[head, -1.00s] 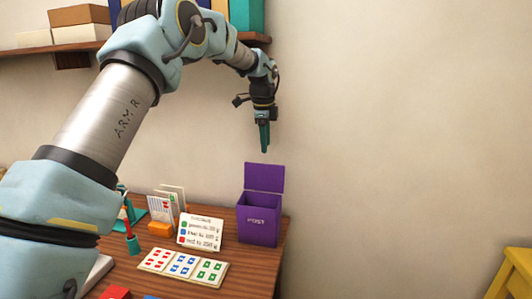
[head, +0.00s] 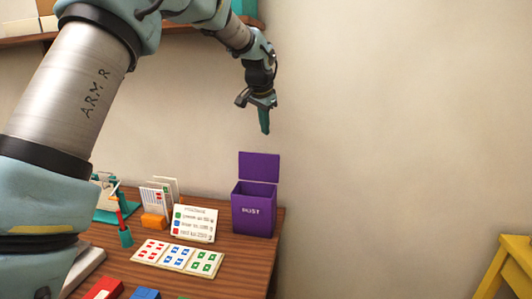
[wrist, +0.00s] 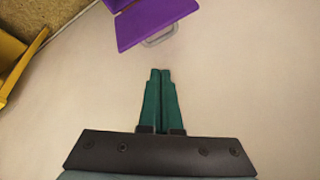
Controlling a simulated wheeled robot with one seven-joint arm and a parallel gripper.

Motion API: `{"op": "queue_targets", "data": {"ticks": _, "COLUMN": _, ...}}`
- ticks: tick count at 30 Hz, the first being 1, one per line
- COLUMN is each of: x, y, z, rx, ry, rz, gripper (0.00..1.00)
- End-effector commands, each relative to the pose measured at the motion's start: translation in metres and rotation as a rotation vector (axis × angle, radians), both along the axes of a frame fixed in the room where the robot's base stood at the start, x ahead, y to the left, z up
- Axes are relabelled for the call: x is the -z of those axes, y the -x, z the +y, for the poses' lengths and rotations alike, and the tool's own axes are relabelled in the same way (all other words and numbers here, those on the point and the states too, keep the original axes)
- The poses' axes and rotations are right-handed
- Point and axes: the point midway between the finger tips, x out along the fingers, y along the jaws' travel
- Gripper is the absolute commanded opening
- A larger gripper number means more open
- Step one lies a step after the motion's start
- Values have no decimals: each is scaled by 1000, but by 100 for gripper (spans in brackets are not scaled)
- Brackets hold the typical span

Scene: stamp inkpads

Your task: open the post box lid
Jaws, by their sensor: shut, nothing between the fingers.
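The purple post box (head: 253,211) stands upright on the right end of the wooden table, with white lettering on its front. Its purple lid (head: 259,167) stands up at the back, raised off the opening. In the wrist view the lid (wrist: 155,22) shows at the top with a pale handle (wrist: 160,38) on its edge. My gripper (head: 265,132) is above the lid, apart from it, pointing down. In the wrist view my gripper's green fingers (wrist: 160,72) are together and empty, short of the handle. The inside of the box is mostly hidden.
A yellow stool (head: 505,270) is at the far right. The wall space right of the box is clear.

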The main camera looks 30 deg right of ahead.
Motion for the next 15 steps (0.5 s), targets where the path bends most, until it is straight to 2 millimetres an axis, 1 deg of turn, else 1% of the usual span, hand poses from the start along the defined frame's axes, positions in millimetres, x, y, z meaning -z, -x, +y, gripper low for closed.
{"op": "queue_targets", "data": {"ticks": 3, "x": -2, "y": 6, "z": 2, "rx": -192, "ry": 97, "rz": 27, "gripper": 0}}
{"op": "queue_targets", "data": {"ticks": 6, "x": -5, "y": 10, "z": 3, "rx": -333, "ry": 170, "rz": 55, "gripper": 0}}
{"op": "queue_targets", "data": {"ticks": 10, "x": -8, "y": 12, "z": 5, "rx": -457, "ry": 238, "rz": 82, "gripper": 0}}
{"op": "queue_targets", "data": {"ticks": 15, "x": -8, "y": 12, "z": 5, "rx": -519, "ry": 272, "rz": 98, "gripper": 0}}
